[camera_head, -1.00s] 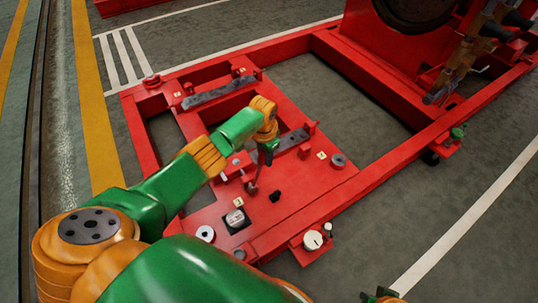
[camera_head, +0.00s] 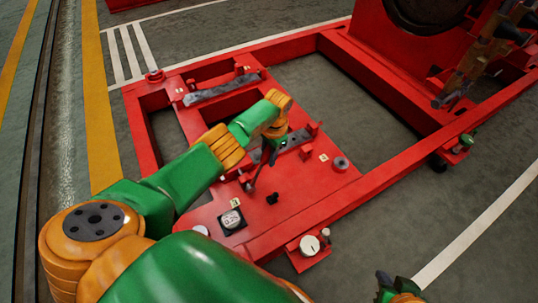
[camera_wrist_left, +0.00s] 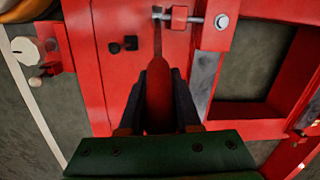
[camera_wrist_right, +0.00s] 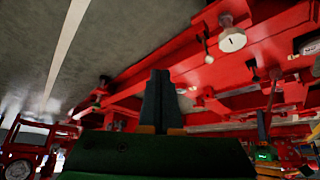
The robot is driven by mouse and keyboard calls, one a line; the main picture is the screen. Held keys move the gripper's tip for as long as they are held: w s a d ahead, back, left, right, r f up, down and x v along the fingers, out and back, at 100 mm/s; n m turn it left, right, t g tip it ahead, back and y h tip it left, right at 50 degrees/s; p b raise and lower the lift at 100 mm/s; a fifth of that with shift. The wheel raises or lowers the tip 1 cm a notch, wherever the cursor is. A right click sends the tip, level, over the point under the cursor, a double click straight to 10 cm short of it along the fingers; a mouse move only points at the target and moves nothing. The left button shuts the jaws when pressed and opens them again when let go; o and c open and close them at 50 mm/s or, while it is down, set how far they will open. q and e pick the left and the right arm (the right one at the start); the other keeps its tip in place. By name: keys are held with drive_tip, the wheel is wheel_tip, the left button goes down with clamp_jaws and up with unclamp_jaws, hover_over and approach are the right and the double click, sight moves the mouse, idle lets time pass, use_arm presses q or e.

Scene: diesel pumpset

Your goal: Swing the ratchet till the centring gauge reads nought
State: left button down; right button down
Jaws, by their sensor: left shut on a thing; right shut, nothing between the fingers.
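The ratchet shows in the left wrist view as a red handle (camera_wrist_left: 158,92) with a thin shaft running up to a bolt at the red bracket. My left gripper (camera_wrist_left: 158,105) is shut on that handle. In the head view my left gripper (camera_head: 268,150) is above the red bed plate, with the dark ratchet (camera_head: 252,178) slanting down below it. The centring gauge (camera_head: 231,219) is a round white dial on a black square, nearer me on the plate; its figures look like 0.25 but are small. My right gripper (camera_head: 397,292) is at the bottom edge; the right wrist view shows its fingers (camera_wrist_right: 157,88) together and empty.
The red base frame (camera_head: 375,185) surrounds the plate, with dark slide bars (camera_head: 222,88) on it. A white round knob (camera_head: 310,245) stands on the near bracket. A black knob (camera_head: 272,198) is near the ratchet. A red machine (camera_head: 400,60) stands behind. Grey floor is open at right.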

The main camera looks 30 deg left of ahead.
sight(270, 149)
use_arm(q)
drive_tip(key=c, duration=0.6)
unclamp_jaws()
wheel_tip(270, 149, up, 3)
drive_tip(key=p, duration=0.2)
drive_tip(key=shift+w+d+r+p, duration=0.1)
drive_tip(key=shift+d+r+p, duration=0.05)
drive_tip(key=shift+p, duration=0.15)
wheel_tip(270, 149, up, 3)
drive_tip(key=shift+d+r+p, duration=0.1)
drive_tip(key=shift+d+p, duration=0.05)
drive_tip(key=shift+p, duration=0.9)
drive_tip(key=shift+r, duration=0.25)
use_arm(e)
drive_tip(key=s+d+f+g, duration=0.1)
drive_tip(key=s+f+g, duration=0.2)
drive_tip(key=f, duration=0.8)
drive_tip(key=shift+s+d+g+h, duration=0.25)
drive_tip(key=shift+s+g+h, duration=0.15)
drive_tip(key=shift+s, duration=0.75)
use_arm(q)
drive_tip(key=shift+w, duration=0.1)
